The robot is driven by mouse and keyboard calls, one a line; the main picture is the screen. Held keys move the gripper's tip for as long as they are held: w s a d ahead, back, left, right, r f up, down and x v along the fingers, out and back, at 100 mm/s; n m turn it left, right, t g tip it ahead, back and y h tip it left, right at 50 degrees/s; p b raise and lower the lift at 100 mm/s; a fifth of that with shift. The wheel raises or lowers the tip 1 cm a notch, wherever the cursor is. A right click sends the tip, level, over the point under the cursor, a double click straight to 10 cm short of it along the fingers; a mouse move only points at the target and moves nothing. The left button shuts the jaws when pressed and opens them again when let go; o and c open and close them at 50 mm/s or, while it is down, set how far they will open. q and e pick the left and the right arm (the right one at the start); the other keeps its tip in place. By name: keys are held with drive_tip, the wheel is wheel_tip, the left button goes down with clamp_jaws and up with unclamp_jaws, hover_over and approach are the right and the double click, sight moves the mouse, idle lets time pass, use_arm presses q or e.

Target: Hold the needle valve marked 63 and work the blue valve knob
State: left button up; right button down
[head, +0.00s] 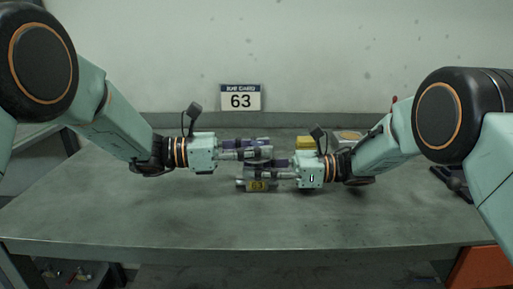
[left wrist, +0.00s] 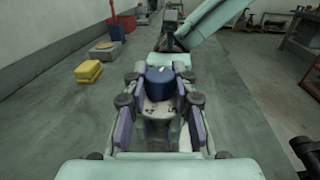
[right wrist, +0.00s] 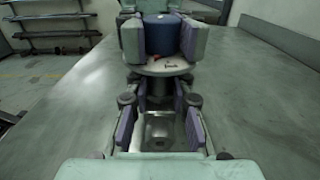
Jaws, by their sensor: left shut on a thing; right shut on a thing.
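The needle valve (head: 258,186) is a grey metal body with a yellow 63 tag, above the middle of the table. My right gripper (head: 270,175) is shut on its body; in the right wrist view the steel body (right wrist: 160,130) sits between the purple-padded fingers. The blue knob (right wrist: 162,35) stands upright on top of the valve, above a round grey collar. My left gripper (head: 258,152) is shut on the knob from the left, with its pads on both sides. In the left wrist view the knob (left wrist: 160,82) is between its fingers. In the head view the fingers mostly hide the knob.
A grey metal table (head: 130,215) spreads under both arms, with its front clear. A yellow block (head: 304,142) lies behind my right gripper. The left wrist view shows stacked yellow blocks (left wrist: 88,72) and a red box (left wrist: 117,31).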

use_arm(q)
clamp_jaws()
drive_tip(key=shift+m+g, duration=1.05)
drive_tip(key=shift+g, duration=0.6)
drive_tip(key=shift+m+g, duration=1.05)
drive_tip(key=shift+g, duration=0.9)
drive_tip(key=o, duration=0.7)
unclamp_jaws()
drive_tip(key=shift+v, duration=3.75)
